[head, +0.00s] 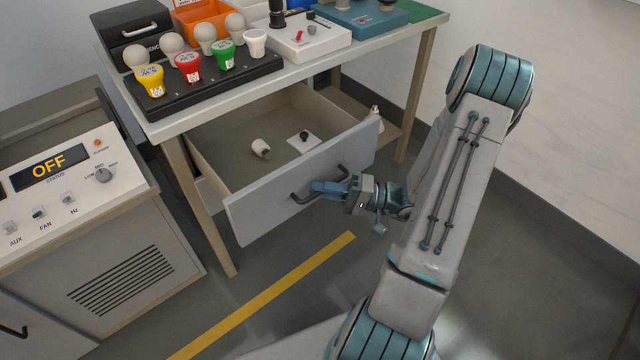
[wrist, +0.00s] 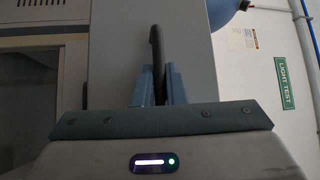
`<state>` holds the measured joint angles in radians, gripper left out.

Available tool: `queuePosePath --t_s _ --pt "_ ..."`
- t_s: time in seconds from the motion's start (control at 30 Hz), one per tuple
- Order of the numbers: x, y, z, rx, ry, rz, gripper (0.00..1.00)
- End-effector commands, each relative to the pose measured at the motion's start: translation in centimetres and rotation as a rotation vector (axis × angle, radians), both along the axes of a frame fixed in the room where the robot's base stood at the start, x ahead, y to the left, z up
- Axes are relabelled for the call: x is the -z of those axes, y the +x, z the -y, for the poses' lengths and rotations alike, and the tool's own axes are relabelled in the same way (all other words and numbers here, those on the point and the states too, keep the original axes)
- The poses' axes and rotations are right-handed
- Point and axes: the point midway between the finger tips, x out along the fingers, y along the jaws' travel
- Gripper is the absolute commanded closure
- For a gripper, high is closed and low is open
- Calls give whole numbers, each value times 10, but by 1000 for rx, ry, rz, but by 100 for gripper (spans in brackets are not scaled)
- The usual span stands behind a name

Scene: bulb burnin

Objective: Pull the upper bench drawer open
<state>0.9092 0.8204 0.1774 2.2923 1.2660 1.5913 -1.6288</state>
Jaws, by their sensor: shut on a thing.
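The upper bench drawer (head: 270,217) is a grey-fronted drawer under the bench, standing well open in the head view. Its inside is visible, with a small white cylindrical piece (head: 261,148) and a white plate with a dark knob (head: 304,141) in it. My gripper (head: 322,188) is at the drawer front, shut on the dark bar handle (head: 303,197). In the wrist view the handle (wrist: 156,60) stands upright between the two blue fingers. The part of the handle between the fingers is hidden in the head view.
The bench top (head: 185,122) carries a black rack (head: 205,85) of bulbs with coloured bases, a white switch box (head: 310,45) and a teal box (head: 362,20). A control cabinet (head: 75,185) reading OFF stands at left. Floor with a yellow stripe (head: 265,295) is clear before the drawer.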

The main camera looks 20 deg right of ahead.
Motion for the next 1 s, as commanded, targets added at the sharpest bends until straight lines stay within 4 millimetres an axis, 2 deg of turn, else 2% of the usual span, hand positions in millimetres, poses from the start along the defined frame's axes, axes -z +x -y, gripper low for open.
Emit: queuePosePath --t_s 0.4,0.43,0.77,0.87,1.0 --pt "1 -3 2 -1 0 -2 100" --pt "1 -3 2 0 0 -2 81" --pt "1 -3 5 5 0 -1 80" --pt "1 -6 12 8 1 -1 80" --pt "5 -18 35 11 -1 -1 80"
